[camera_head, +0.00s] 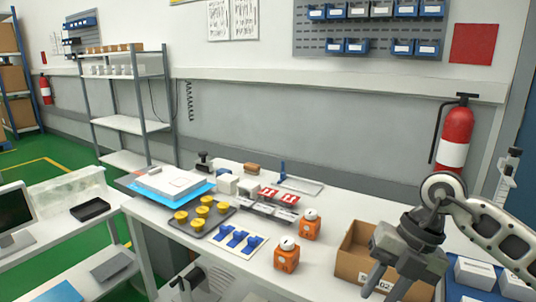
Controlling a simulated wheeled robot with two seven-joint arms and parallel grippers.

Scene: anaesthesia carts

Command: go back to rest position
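My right gripper (380,294) comes in from the right and points downward in front of a cardboard box (352,262) on the table. Its two fingers are apart and I see nothing between them. Part of the box is hidden behind it. A grey gripper-like part, which looks like my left gripper (180,284), shows low at the bottom edge, in front of the table. It is small and partly cut off, so I cannot tell its finger opening.
The white table (330,207) holds orange containers (287,255), a tray with yellow-topped pieces (201,215), blue clips (240,238) and white boxes. White boxes (474,273) stand at the right. A monitor (15,215) stands at the left. A red extinguisher (455,138) hangs behind.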

